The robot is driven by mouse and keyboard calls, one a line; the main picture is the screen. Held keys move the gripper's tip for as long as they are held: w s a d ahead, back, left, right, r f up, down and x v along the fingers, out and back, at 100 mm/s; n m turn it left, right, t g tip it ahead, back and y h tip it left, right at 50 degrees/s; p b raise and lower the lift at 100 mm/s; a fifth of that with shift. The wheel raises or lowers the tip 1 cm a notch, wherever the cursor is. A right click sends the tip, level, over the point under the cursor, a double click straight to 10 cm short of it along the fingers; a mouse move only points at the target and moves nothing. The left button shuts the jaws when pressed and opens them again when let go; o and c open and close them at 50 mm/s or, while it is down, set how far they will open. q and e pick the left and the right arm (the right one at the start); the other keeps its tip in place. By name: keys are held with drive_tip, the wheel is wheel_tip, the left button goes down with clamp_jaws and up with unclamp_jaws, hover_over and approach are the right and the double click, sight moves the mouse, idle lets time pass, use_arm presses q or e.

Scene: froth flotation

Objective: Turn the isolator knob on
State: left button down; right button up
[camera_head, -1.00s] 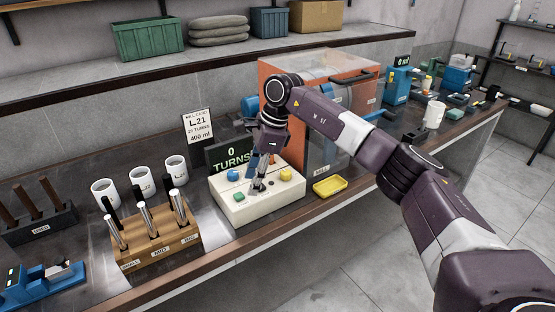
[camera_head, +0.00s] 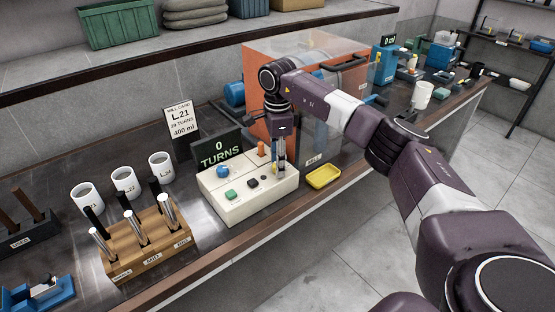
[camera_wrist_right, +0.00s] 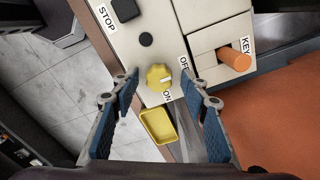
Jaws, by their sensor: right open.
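The yellow isolator knob (camera_wrist_right: 158,77) is on the cream control box (camera_head: 235,208), between labels OFF and ON. Its white mark shows on the right side in the wrist view, nearer OFF. My right gripper (camera_wrist_right: 158,82) is open, pointing down, with one finger on each side of the knob. I cannot tell whether the fingers touch it. In the head view my right gripper (camera_head: 279,168) covers the knob at the right end of the box. My left gripper is not in view.
An orange key (camera_wrist_right: 235,61) stands close beside the right finger. The box also has a blue knob (camera_head: 222,171), a green button (camera_head: 231,195) and a black button (camera_head: 252,183). A yellow tray (camera_head: 323,177) lies right of it. A counter sign (camera_head: 218,150) reads 0 TURNS.

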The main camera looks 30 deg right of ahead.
drive_tip(key=shift+s, duration=0.1)
clamp_jaws()
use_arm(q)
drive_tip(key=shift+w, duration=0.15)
